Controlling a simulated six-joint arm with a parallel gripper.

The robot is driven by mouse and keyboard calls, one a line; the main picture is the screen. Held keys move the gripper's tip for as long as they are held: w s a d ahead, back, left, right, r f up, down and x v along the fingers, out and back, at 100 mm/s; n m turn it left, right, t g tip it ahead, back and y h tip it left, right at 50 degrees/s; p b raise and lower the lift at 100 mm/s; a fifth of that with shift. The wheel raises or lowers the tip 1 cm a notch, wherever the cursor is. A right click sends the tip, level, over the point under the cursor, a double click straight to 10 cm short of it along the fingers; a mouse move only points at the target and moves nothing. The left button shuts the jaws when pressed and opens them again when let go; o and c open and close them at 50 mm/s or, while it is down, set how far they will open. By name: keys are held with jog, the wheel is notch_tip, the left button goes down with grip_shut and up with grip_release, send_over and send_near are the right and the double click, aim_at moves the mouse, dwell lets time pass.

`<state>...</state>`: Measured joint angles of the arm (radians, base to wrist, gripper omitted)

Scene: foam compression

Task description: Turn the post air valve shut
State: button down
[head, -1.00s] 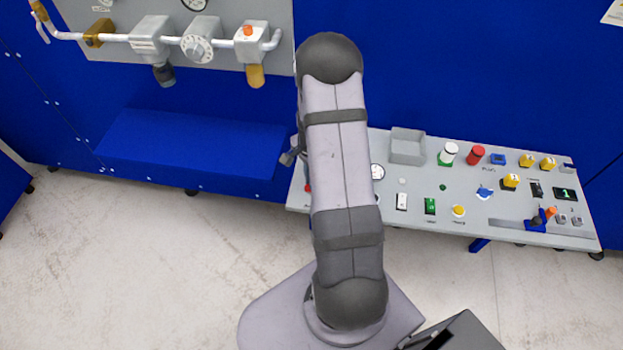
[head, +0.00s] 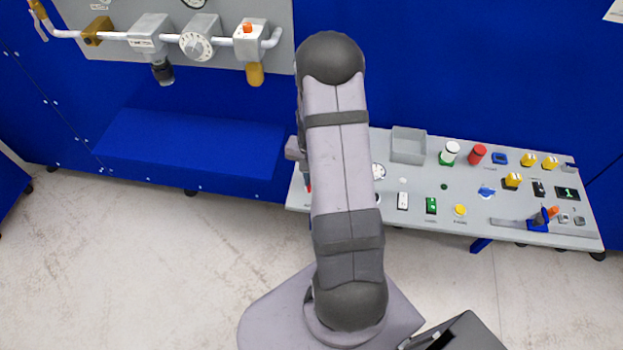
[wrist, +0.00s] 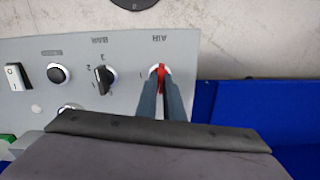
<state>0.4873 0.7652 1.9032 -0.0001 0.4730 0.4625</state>
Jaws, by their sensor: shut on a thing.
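The red valve handle (wrist: 161,72) sits on a light round base at the panel part marked AIR in the wrist view. My gripper (wrist: 161,86) is shut on this red handle, with its two dark fingers on either side of it. The handle points roughly along the fingers. In the head view a small bit of red (head: 308,188) shows at the panel's left end, beside my arm. My arm hides the gripper and most of that end there.
A black selector knob (wrist: 104,76) marked BAR, a black button (wrist: 58,74) and a white rocker switch (wrist: 16,76) stand beside the valve.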

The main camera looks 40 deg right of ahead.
jog(key=shift+n, duration=0.8)
jog(key=c, duration=1.9)
grip_release()
jog(key=shift+o, duration=0.2)
jog(key=shift+r, duration=0.1)
jog(key=shift+r+b, duration=1.05)
jog(key=shift+r, duration=2.55)
jog(key=shift+n, duration=0.4)
